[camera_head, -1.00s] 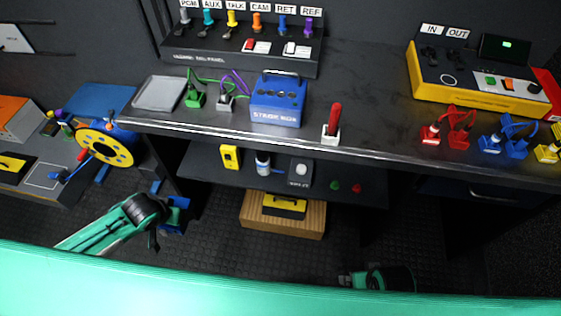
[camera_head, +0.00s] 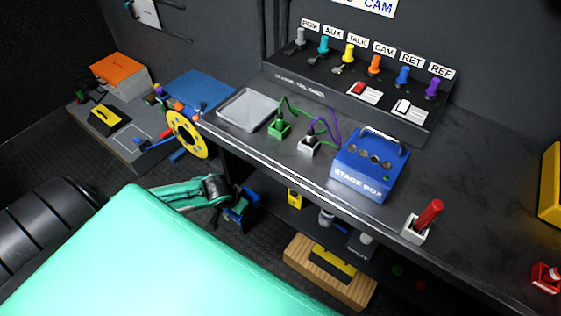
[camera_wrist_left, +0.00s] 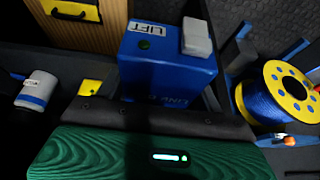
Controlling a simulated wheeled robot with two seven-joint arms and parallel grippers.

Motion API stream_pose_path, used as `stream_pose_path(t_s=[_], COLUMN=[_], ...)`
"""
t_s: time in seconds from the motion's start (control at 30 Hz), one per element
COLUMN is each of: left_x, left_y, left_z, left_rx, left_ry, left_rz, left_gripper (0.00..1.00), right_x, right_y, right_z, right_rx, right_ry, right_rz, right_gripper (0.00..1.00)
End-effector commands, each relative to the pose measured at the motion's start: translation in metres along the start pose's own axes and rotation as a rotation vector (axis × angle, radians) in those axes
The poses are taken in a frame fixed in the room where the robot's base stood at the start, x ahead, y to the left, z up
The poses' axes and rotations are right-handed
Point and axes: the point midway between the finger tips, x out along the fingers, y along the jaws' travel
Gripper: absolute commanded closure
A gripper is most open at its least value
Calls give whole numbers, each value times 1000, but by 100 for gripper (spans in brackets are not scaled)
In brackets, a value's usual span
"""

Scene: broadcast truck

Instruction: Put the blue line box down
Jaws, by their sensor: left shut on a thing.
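The blue line box (camera_head: 241,208) is held by my left gripper (camera_head: 229,203) low in front of the bench, above the dark floor. In the left wrist view the box (camera_wrist_left: 160,72) fills the upper middle, with a "LIFT" label, a green dot and a light grey block on it. The gripper (camera_wrist_left: 150,108) is shut on its near side; its fingertips are partly hidden. My right gripper is not in view.
The bench top holds a grey tray (camera_head: 249,109), a blue stage box (camera_head: 369,165) and a red-handled item (camera_head: 422,221). A yellow-blue cable reel (camera_head: 187,134) stands left of the bench. A wooden crate (camera_head: 330,274) sits below. Bare bench top lies right of the stage box.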

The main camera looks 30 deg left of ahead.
Motion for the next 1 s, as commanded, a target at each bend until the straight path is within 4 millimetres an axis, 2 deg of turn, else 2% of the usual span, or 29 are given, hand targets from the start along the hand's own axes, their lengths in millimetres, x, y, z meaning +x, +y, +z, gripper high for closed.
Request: stream_pose_path(t_s=[0.03, 0.6, 0.77, 0.93, 1.0], left_x=[5, 48, 55, 59, 73], left_y=[0, 0, 0, 1, 1], left_z=[-12, -117, -132, -144, -138], left_rx=[-2, -2, 0, -1, 0], left_ry=[6, 4, 2, 4, -2], left_rz=[1, 1, 0, 1, 1], left_gripper=[64, 64, 64, 64, 64], right_x=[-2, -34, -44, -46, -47], right_y=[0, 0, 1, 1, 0], right_z=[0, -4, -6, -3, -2], right_rx=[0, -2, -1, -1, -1], right_ry=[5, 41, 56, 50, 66], right_rz=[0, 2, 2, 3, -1], right_gripper=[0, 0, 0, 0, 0])
